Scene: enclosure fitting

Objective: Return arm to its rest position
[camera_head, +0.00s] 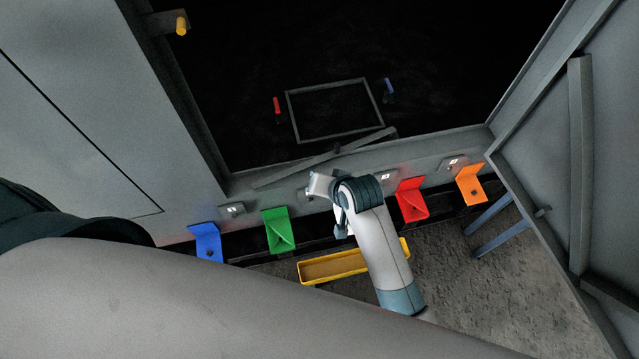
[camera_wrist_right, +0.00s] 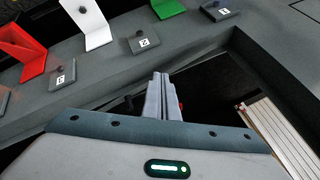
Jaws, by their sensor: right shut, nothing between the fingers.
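My right arm (camera_head: 383,250) reaches up through the middle of the head view, its wrist in front of the row of coloured brackets. In the right wrist view my right gripper (camera_wrist_right: 161,76) has its two fingers together with nothing between them. It points towards the grey ledge, apart from the white bracket (camera_wrist_right: 88,22) and the small numbered plate (camera_wrist_right: 143,41). In the head view the fingers cannot be made out clearly. My left gripper is not in view.
Blue (camera_head: 207,242), green (camera_head: 278,230), red (camera_head: 411,199) and orange (camera_head: 470,184) brackets line the ledge. A yellow tray (camera_head: 302,274) lies below, partly hidden by my arm. A dark opening with a grey frame (camera_head: 290,112) is behind. A grey door panel (camera_head: 545,130) stands at right.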

